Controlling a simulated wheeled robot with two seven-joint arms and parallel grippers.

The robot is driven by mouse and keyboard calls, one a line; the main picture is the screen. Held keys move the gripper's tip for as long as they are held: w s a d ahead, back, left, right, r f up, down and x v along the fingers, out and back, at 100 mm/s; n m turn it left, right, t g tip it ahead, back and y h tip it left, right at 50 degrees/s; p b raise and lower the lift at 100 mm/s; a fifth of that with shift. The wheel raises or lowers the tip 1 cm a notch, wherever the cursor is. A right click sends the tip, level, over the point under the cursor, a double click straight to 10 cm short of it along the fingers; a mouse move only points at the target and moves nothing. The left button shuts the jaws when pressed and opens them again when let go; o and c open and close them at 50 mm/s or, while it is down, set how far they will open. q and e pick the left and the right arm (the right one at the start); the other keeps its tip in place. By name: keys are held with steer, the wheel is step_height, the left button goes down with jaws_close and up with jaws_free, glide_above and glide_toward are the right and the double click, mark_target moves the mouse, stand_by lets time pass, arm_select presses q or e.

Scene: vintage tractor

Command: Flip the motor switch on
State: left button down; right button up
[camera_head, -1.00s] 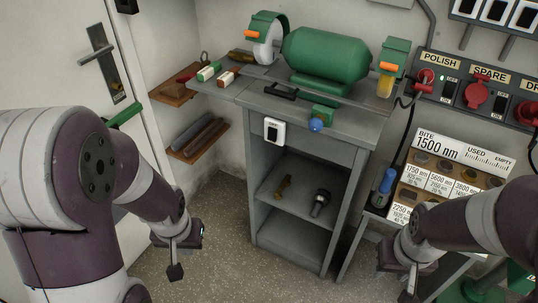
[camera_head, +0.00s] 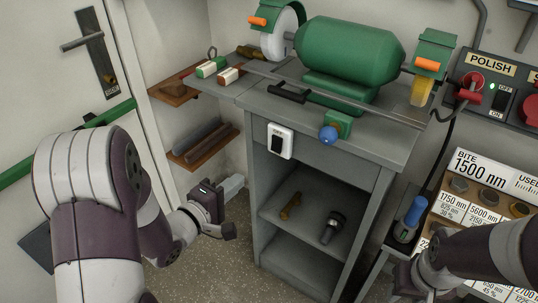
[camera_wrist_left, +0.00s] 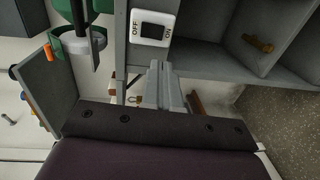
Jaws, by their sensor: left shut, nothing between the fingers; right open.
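The motor switch (camera_head: 280,141) is a white plate with a black rocker on the front of the grey cabinet, below its top. In the left wrist view the switch (camera_wrist_left: 153,27) shows OFF and ON labels; I cannot tell which way the rocker is tipped. My left gripper (camera_head: 232,187) is shut and empty, lower left of the switch and apart from it. Its fingers (camera_wrist_left: 166,88) point toward the cabinet in the wrist view. The green motor (camera_head: 350,50) with a white wheel sits on the cabinet. My right gripper (camera_head: 425,282) is partly cut off at the bottom edge.
A wall panel (camera_head: 500,90) marked POLISH has a red plug and a lit green light. Wooden shelves (camera_head: 205,147) hang left of the cabinet. The space before the cabinet's open shelves is clear.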

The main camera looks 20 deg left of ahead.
mark_target(275, 150)
arm_select(q)
steer(key=b+x, duration=0.2)
steer(key=x, duration=1.1)
steer(key=shift+b, duration=0.4)
steer(key=shift+w+d, duration=0.15)
steer(key=shift+w, duration=0.3)
